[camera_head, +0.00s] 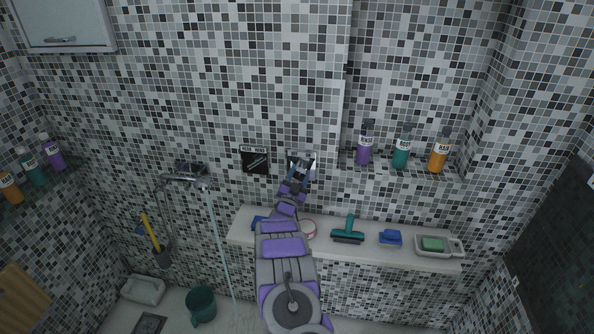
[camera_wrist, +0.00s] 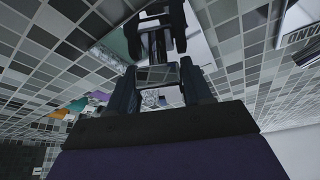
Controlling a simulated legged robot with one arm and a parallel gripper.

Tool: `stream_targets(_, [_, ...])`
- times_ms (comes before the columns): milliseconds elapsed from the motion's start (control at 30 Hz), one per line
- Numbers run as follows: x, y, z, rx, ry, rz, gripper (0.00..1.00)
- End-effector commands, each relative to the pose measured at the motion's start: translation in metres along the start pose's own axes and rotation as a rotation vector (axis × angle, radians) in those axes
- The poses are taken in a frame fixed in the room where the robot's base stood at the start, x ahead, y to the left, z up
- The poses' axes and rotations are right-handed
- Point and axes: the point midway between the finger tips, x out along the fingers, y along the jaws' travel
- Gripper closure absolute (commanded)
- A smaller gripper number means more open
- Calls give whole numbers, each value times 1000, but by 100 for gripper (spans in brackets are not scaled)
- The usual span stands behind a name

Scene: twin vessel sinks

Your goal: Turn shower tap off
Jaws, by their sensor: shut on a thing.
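The tap (camera_head: 309,158) is on the tiled back wall, largely covered by my gripper in the head view. My gripper (camera_head: 299,174) reaches up to it from below. In the wrist view my gripper (camera_wrist: 160,88) is shut on a shiny grey part of the tap (camera_wrist: 157,74), between its two dark fingers. The shower fitting (camera_head: 184,178) is on the wall to the left. A thin stream of water (camera_head: 219,235) falls from it to the floor. The tap's exact turn angle cannot be told.
A black square panel (camera_head: 255,161) is just left of the tap. Below, a white ledge (camera_head: 365,251) bears a teal squeegee (camera_head: 348,231), a blue sponge (camera_head: 390,237) and a soap dish (camera_head: 454,247). Bottles (camera_head: 402,150) stand on a niche shelf at right. A green bucket (camera_head: 201,305) is on the floor.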

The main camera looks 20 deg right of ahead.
Motion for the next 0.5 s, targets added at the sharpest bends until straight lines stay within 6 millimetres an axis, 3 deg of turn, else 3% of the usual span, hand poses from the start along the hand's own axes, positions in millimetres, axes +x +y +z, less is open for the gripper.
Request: stream_targets(500, [2, -1, -6, -318, 9, -129, 81])
